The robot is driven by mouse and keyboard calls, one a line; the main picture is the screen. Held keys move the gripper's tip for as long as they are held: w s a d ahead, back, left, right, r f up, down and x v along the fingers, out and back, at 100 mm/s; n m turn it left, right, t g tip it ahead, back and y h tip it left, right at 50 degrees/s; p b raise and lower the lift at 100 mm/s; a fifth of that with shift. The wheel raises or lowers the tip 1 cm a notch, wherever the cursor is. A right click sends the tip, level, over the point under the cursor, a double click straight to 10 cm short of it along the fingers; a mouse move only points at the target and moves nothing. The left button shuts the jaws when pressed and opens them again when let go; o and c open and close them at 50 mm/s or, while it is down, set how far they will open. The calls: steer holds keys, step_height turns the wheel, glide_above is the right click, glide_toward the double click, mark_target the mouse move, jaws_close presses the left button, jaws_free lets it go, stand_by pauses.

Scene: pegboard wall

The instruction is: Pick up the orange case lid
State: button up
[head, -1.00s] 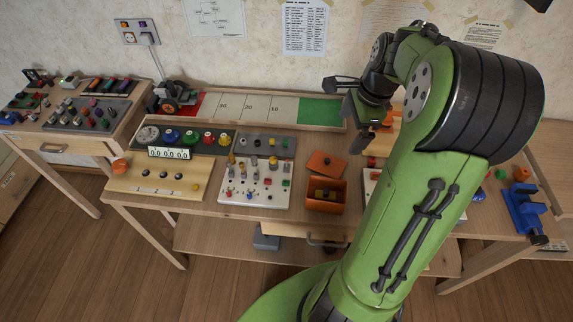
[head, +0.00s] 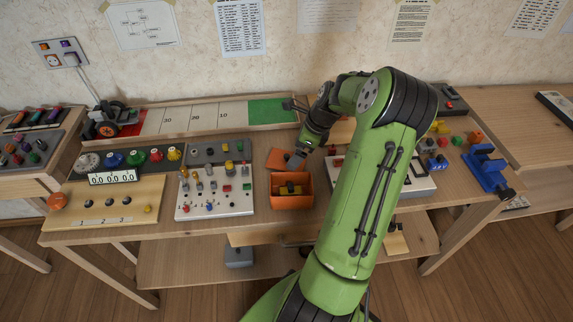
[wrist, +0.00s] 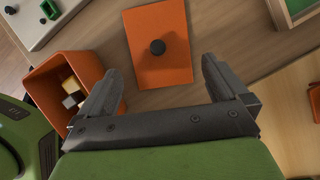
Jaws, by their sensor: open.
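The case (wrist: 60,64) is at the left in the wrist view, with small blocks inside.
A white panel with knobs and pegs (head: 215,190) stands left of the case. A long tray with numbered fields and a green end (head: 270,112) lies behind. My arm hides part of the panel on the right. A blue vise (head: 485,168) is at the far right.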

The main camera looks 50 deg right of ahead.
mark_target(287, 159)
steer(key=b+x, duration=0.1)
steer(key=x, duration=0.2)
steer(key=shift+w+f, duration=0.1)
steer(key=shift+f, duration=0.25)
steer(key=shift+r, duration=0.1)
